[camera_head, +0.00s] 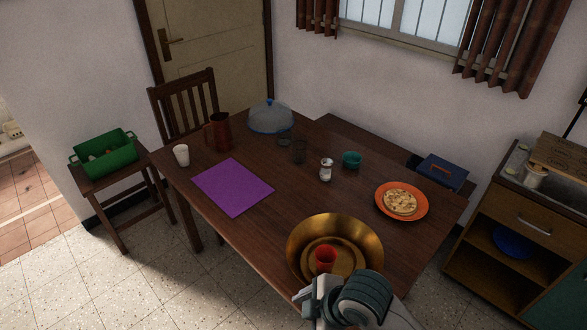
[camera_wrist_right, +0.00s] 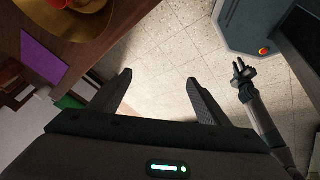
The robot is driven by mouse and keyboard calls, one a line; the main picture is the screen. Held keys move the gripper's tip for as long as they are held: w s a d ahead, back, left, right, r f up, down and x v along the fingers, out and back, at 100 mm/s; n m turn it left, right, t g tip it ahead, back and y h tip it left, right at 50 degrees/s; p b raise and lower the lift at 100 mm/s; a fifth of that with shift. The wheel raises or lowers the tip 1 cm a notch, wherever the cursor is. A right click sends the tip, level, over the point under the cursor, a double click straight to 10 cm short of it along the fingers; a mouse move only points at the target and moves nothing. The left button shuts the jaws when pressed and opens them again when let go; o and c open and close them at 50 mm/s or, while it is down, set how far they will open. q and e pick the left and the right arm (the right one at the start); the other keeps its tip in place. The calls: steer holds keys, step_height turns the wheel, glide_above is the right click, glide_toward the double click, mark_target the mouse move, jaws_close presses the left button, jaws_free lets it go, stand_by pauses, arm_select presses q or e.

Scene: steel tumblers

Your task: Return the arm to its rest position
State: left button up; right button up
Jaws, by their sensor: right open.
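My right arm comes in at the bottom of the head view, in front of the table's near edge. In the right wrist view my right gripper (camera_wrist_right: 158,77) is open, with nothing between its fingers and bare floor tiles beyond them. A second gripper, my left (camera_wrist_right: 243,72), shows small and dark over the floor in that view; its jaw state is unclear. A dark tumbler (camera_head: 299,153) and a pale metal one (camera_head: 326,170) stand upright on the table (camera_head: 270,210). A red cup (camera_head: 325,259) stands in the gold basin (camera_head: 365,238) beside my right arm.
The table also holds a purple mat (camera_head: 232,187), a white cup (camera_head: 181,155), a brown jug (camera_head: 219,131), a domed cover (camera_head: 270,117), a teal bowl (camera_head: 351,159) and an orange plate (camera_head: 402,201). A wooden cabinet (camera_head: 520,225) stands at right. Floor is clear below the gripper.

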steer(key=s+d+f+m+t+h, duration=0.1)
steer(key=s+d+f+m+h, duration=0.1)
steer(key=s+d+f+m, duration=0.55)
steer(key=s+d+f+m+h, duration=0.25)
steer(key=s+d+m, duration=0.55)
steer(key=d, duration=0.6)
step_height(320, 180, down, 29)
steer(key=g+b, duration=0.1)
steer(key=b, duration=0.2)
steer(key=s+d+f+g+b, duration=0.1)
steer(key=s+d+f+b, duration=0.1)
steer(key=s+f, duration=1.6)
step_height(320, 180, down, 4)
steer(key=shift+d+r+g+b, duration=0.1)
steer(key=shift+d+g+b, duration=0.2)
steer(key=shift+b, duration=0.2)
